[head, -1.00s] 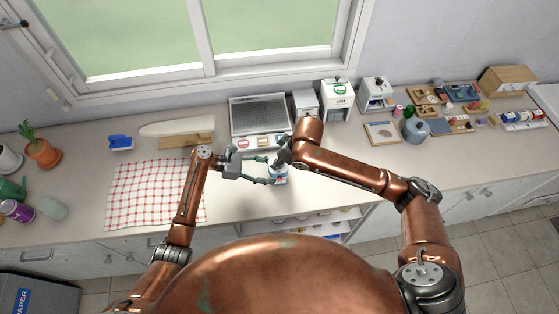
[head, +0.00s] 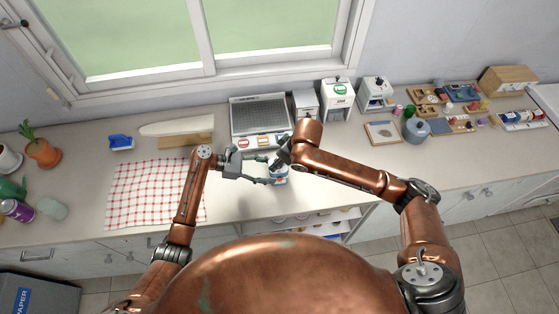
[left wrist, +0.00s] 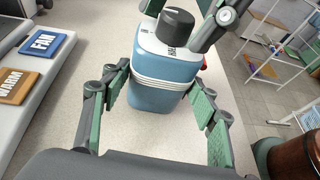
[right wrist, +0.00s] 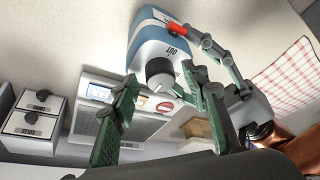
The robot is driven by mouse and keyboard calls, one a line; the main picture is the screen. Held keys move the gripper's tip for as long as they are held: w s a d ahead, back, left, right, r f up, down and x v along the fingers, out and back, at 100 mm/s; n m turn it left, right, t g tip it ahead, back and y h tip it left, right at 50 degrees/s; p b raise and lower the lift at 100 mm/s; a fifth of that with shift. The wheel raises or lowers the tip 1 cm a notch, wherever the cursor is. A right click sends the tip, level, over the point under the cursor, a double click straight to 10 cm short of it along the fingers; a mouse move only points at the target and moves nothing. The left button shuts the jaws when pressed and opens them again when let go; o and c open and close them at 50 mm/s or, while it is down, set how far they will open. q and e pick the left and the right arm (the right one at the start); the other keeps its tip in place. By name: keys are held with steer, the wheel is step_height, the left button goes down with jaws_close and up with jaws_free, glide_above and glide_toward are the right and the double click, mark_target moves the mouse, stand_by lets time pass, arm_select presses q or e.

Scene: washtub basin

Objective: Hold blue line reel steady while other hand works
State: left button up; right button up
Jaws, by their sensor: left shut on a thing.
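The blue line reel (head: 280,178) is a blue, rounded box with a white band, a pale top and a dark grey round knob. It stands upright on the counter near the front edge. My left gripper (head: 268,172) is shut on the reel; in the left wrist view its green-padded fingers lie along both sides of the body (left wrist: 163,78). In the right wrist view the reel's knob (right wrist: 160,76) faces my right gripper (right wrist: 168,103). Its fingers are spread, one on each side of the knob, apparently without gripping it. A small red part shows at the reel's side, partly hidden.
A grey panel machine (head: 260,122) with labelled tiles stands behind the reel. A checked cloth (head: 150,190) lies to the left. A white dispenser (head: 337,98) stands at the back, and small parts trays (head: 455,100) lie to the right. The counter right of the reel is clear.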

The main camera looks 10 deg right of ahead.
steer(key=shift+r, duration=0.15)
steer(key=v, duration=1.1)
steer(key=shift+r, duration=0.35)
steer(key=shift+d, duration=0.1)
arm_select(q)
steer(key=o, duration=1.2)
steer(key=shift+c, duration=0.2)
